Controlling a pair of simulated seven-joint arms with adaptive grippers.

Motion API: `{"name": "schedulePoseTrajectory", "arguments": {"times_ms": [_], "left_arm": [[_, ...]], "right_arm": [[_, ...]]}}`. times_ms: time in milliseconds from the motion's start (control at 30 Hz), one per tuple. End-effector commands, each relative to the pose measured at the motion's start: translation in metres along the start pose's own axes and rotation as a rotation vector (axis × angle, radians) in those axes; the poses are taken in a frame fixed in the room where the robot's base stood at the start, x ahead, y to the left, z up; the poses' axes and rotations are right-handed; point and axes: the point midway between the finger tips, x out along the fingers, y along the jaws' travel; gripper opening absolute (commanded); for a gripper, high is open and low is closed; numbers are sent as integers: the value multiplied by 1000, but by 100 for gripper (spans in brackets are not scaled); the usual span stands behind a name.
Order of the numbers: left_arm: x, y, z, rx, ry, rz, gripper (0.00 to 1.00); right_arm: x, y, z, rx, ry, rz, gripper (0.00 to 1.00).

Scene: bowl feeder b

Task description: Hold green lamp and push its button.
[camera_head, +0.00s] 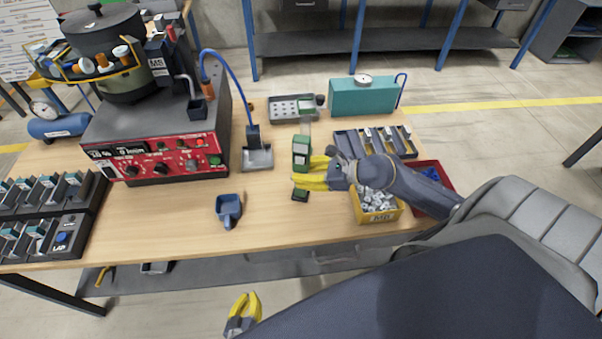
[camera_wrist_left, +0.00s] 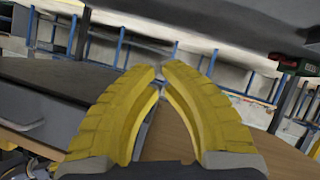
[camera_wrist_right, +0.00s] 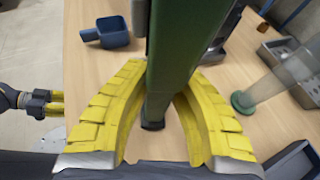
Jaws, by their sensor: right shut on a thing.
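The green lamp (camera_head: 301,148) is upright over the middle of the table, and my right gripper (camera_head: 312,178) is shut around its body. Its lower part shows below the yellow fingers. In the right wrist view the green lamp (camera_wrist_right: 190,45) rises between the fingers of my right gripper (camera_wrist_right: 158,85) and ends in a dark foot. I cannot tell whether the foot touches the table. The lamp's button cannot be made out. My left gripper (camera_head: 244,303) is empty, low in front of the table edge, away from the lamp. In the left wrist view its fingertips (camera_wrist_left: 161,72) nearly meet.
A blue scoop (camera_head: 229,208) lies left of the lamp. A yellow bin (camera_head: 377,216) and a red bin (camera_head: 441,186) stand at the right. A grey slotted rack (camera_head: 345,140) and a teal box (camera_head: 362,97) are behind. The red machine (camera_head: 160,155) fills the left. The front-middle table is clear.

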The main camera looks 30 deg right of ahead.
Motion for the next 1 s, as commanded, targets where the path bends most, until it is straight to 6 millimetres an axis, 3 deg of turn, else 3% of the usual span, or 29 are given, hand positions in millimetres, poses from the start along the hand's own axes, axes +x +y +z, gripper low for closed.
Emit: {"name": "schedulePoseTrajectory", "arguments": {"times_ms": [100,367,700,1000], "left_arm": [[4,37,-35,-38,75,77,0],[-6,119,-105,-142,215,253,0],[-51,223,-190,-326,366,507,0],[-72,276,-291,-429,614,640,0]], "right_arm": [[0,0,1,-1,-1,0,0],[0,0,1,-1,-1,0,0],[0,0,1,-1,-1,0,0],[0,0,1,-1,-1,0,0]]}}
